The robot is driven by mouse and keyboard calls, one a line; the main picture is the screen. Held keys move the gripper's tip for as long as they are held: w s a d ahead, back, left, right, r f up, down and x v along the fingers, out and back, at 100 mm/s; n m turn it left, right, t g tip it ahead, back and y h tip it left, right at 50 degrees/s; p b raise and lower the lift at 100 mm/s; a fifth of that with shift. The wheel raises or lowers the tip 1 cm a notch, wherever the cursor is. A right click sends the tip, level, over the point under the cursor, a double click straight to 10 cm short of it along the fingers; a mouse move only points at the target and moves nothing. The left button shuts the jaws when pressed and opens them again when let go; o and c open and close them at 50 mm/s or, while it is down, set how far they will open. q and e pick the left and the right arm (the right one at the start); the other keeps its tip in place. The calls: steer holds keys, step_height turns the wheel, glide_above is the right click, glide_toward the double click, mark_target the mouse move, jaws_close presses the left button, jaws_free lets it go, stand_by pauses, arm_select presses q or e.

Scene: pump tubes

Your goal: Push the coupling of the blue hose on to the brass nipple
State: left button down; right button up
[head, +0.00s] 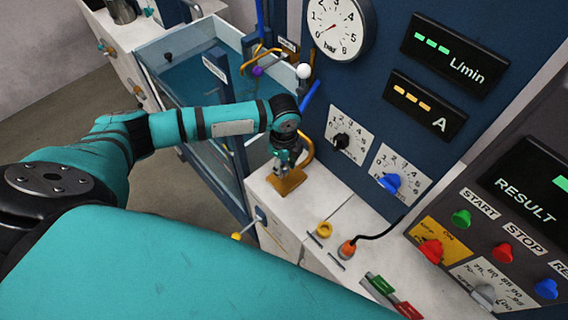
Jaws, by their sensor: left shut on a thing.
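My left gripper (283,160) points down at the white bench top, just above a brass-coloured block (287,182). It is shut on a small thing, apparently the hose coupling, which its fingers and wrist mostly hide. A short length of blue hose (311,96) shows slanting out from behind my left wrist. A bent brass-coloured pipe (306,150) stands close to the right of the gripper. I cannot pick out the brass nipple, nor tell whether the coupling touches it. My right gripper is not in view.
A blue panel with a round gauge (338,27), displays and knobs rises behind the bench. A blue-framed tank (176,38) stands to the left. On the bench are a yellow ring (324,229), an orange plug (347,249) with a black cable, and green and red pieces.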

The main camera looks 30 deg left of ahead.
mark_target(284, 171)
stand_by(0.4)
arm_select(q)
steer(key=shift+p, duration=0.4)
steer(key=shift+p, duration=0.35)
steer(key=shift+f, duration=0.55)
stand_by(0.6)
steer(key=shift+f+b, duration=0.8)
steer(key=shift+f, duration=0.35)
steer(key=c, duration=0.9)
jaws_free()
